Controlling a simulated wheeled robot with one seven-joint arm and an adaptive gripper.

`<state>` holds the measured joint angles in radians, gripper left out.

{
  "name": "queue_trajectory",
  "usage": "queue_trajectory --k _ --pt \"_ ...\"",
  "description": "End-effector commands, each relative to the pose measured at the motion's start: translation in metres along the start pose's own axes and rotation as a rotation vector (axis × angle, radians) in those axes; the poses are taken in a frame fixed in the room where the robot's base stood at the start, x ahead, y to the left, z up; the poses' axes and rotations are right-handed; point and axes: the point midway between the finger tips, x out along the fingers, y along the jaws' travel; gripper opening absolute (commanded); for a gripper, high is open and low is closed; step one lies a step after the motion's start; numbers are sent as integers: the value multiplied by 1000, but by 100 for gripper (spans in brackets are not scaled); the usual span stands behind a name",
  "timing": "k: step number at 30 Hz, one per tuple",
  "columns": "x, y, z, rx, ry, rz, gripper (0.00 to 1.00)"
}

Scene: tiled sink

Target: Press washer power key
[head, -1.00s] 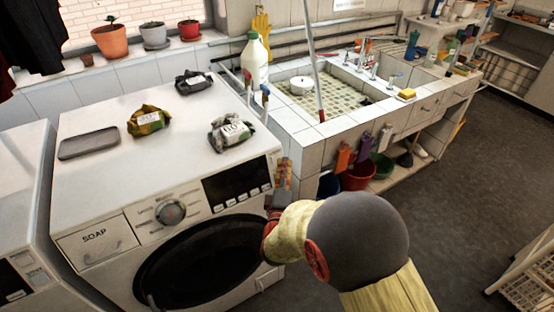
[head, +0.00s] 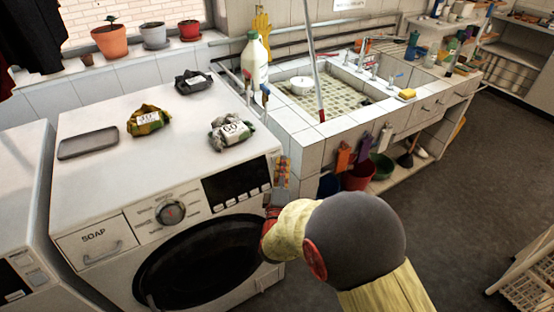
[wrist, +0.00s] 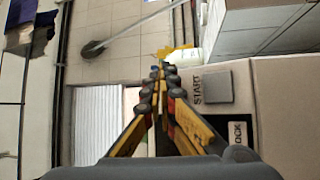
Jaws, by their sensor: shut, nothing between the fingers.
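The white washer (head: 95,205) stands at the left in the head view. Its front panel has a round dial (head: 171,212), a dark display (head: 235,180) and a row of small keys (head: 240,199) below it. My gripper (head: 283,162) is at the panel's right edge, fingers together and pointing up. In the wrist view my gripper (wrist: 163,68) is shut and empty. A grey square key (wrist: 217,87) marked START lies right of the fingers, apart from the tips. I cannot tell which key is power.
Bundled cloths (head: 230,131) and a grey tray (head: 88,143) lie on the washer top. A tiled sink (head: 296,118) stands to the right, with coloured cloths (head: 343,156) hanging on its front. The floor (head: 465,170) at the right is open.

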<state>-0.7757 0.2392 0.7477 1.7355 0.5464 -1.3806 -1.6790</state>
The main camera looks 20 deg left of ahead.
Motion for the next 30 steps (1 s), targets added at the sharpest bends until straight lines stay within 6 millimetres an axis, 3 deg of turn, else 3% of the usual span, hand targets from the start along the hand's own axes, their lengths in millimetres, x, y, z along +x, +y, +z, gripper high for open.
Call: queue_trajectory --k 30 --pt "-8 6 5 0 0 0 0"
